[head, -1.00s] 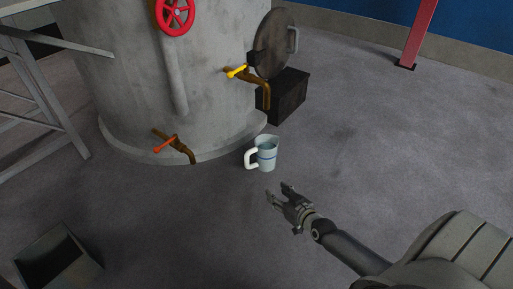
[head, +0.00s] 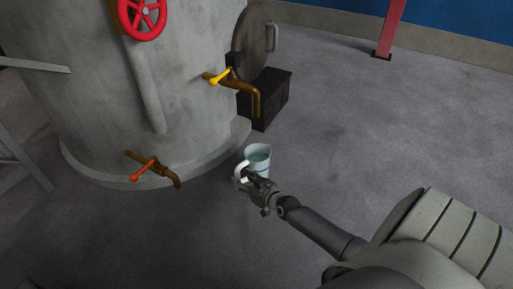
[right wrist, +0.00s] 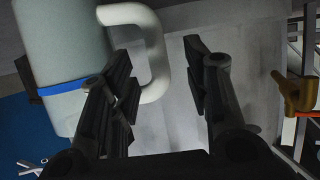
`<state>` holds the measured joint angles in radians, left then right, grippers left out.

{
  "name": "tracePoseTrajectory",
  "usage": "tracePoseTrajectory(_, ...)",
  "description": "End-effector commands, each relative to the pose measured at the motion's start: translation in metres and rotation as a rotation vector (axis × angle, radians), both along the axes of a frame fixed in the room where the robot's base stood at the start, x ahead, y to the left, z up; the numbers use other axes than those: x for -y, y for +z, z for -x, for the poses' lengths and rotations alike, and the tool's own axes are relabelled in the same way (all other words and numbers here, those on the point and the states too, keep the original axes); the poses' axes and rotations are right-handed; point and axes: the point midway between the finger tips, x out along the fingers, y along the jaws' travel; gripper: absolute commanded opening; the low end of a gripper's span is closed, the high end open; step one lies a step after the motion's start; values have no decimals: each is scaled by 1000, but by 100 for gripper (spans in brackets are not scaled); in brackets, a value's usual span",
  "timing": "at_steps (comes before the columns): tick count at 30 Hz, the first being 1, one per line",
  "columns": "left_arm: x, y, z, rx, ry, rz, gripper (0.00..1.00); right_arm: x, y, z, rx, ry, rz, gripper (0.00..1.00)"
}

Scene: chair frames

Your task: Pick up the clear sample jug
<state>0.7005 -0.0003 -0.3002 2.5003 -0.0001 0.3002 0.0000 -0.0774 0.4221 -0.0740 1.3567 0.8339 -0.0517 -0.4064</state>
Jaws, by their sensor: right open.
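The clear sample jug (head: 258,155) stands upright on the floor near the tank's base in the head view. It is pale and see-through with a blue band and a white handle (head: 241,171) on its left side. My right gripper (head: 250,182) is at the jug's near side, by the handle, and hides part of the jug. In the right wrist view the jug (right wrist: 62,45) is at upper left. Its handle (right wrist: 158,55) reaches in between the open fingers of the right gripper (right wrist: 165,95). Contact cannot be told. My left gripper is not in view.
A large grey tank (head: 190,110) stands behind and left of the jug. It carries a yellow-handled tap (head: 240,84), an orange-handled tap (head: 150,168) and a red wheel (head: 142,14). A dark box (head: 270,98) sits behind. The floor to the right is clear.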

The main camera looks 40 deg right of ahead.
Motion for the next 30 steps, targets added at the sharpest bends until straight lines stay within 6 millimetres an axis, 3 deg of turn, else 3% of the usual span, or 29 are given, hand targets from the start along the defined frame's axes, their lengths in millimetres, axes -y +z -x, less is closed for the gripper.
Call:
tracePoseTrajectory(12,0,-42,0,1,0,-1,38,3,-18,-41,2,0,0,44)
tracePoseTrajectory(23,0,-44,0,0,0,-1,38,3,-17,-48,0,0,0,44)
tracePoseTrajectory(30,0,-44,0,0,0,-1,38,3,-17,-48,0,0,0,16)
